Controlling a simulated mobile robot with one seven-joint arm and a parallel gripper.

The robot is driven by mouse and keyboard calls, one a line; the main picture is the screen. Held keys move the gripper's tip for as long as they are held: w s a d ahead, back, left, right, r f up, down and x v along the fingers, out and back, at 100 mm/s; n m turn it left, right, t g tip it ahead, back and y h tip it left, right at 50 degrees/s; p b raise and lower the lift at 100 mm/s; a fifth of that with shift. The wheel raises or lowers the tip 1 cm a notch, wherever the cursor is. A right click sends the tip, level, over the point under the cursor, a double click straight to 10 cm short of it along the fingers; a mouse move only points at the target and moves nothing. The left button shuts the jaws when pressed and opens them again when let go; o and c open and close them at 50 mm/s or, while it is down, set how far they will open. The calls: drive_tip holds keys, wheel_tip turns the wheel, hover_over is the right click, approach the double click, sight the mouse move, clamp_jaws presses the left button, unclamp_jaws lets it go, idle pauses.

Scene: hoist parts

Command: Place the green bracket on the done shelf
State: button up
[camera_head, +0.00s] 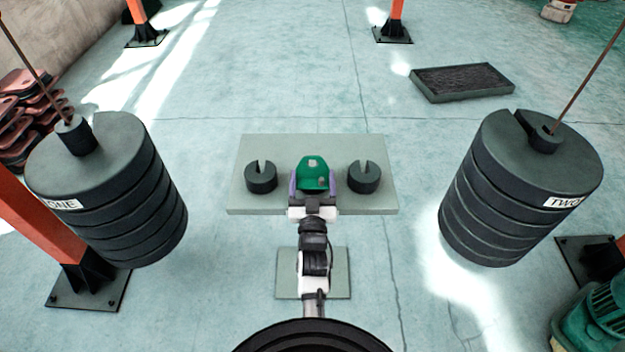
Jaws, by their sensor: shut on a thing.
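The green bracket (313,173) is a small rounded green piece with a pale spot on top. My gripper (314,185) is shut on it, with a purple-edged finger at each side. The bracket shows over the middle of a pale grey-green slab (313,145). I cannot tell whether it touches the slab or is held above it. The gripper hides the bracket's near side and underside. No surface in view carries a label for the done shelf, so I cannot tell which one it is.
Dark slotted weights flank the bracket on the left (260,177) and right (364,177). Large hanging weight stacks, marked ONE (110,190) and TWO (520,190), stand either side. A smaller plate (340,275) lies under my arm. A dark tray (462,81) lies at back right.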

drive_tip(key=shift+f, duration=0.25)
drive_tip(key=o, duration=1.4)
